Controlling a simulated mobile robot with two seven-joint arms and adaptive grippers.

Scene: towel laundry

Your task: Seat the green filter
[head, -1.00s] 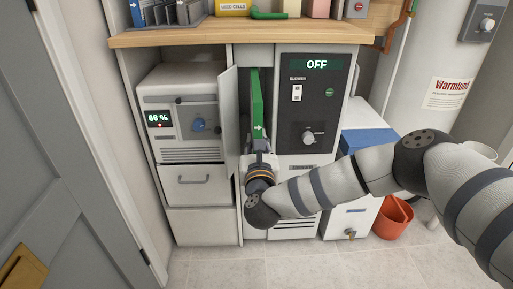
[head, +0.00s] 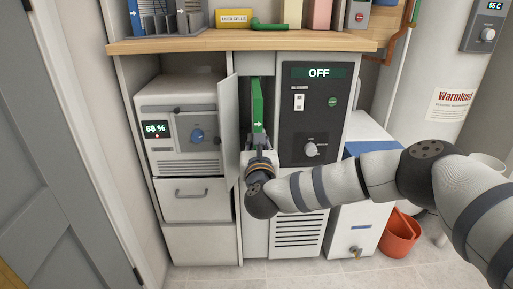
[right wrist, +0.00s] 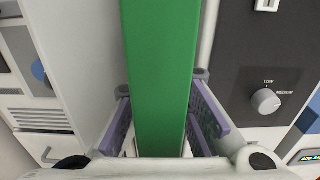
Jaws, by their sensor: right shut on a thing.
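The green filter (head: 257,104) is a tall, narrow green panel with a small white arrow on its front edge. It stands upright in the narrow open bay between the grey machine and the black blower panel; its far end is hidden inside. My right gripper (head: 259,145) is shut on its front edge from below. In the right wrist view the green filter (right wrist: 160,75) runs between the two purple finger pads of my right gripper (right wrist: 162,115). The bay's door (head: 228,130) stands open on the left. I cannot tell how deep the filter sits. My left gripper is not in view.
The blower panel (head: 310,115) right of the bay reads OFF and has a knob and switch. The grey machine (head: 182,110) on the left reads 68 %. A wooden shelf (head: 200,44) overhangs the bay. An orange bucket (head: 400,235) stands on the floor at right.

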